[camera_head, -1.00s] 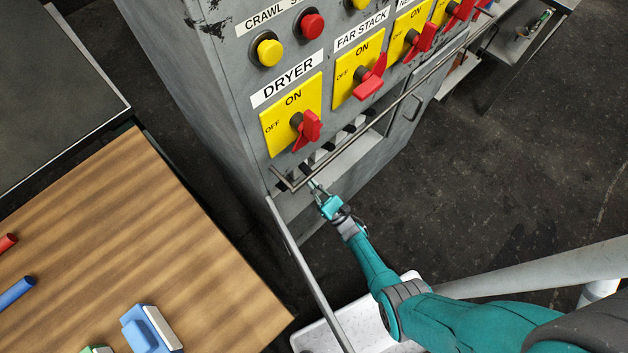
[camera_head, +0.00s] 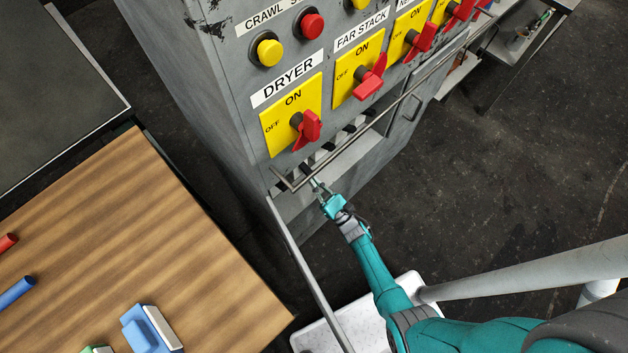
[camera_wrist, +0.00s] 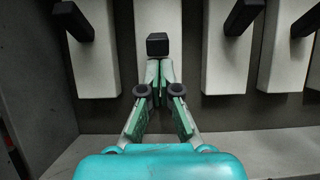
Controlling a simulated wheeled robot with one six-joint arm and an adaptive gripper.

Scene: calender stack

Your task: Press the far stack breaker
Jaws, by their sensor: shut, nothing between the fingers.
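A row of pale breakers with black toggles sits in a recess low in the grey cabinet (camera_head: 225,130). In the wrist view, the breaker straight ahead (camera_wrist: 157,17) has its black toggle (camera_wrist: 157,45) just beyond my fingertips. Other breakers stand to its left (camera_wrist: 90,60) and right (camera_wrist: 225,65). No breaker labels are legible, so I cannot tell by name which is the far stack one. My gripper (camera_wrist: 157,72) is shut and empty, its tips close below the toggle; contact is unclear. In the head view my gripper (camera_head: 314,184) reaches the recess's near end.
A metal rail (camera_head: 395,108) runs across the recess front. Above are red rotary switches labelled DRYER (camera_head: 307,128) and FAR STACK (camera_head: 370,77). A wooden table (camera_head: 150,240) stands left. The recess side wall (camera_wrist: 35,70) is close on the left.

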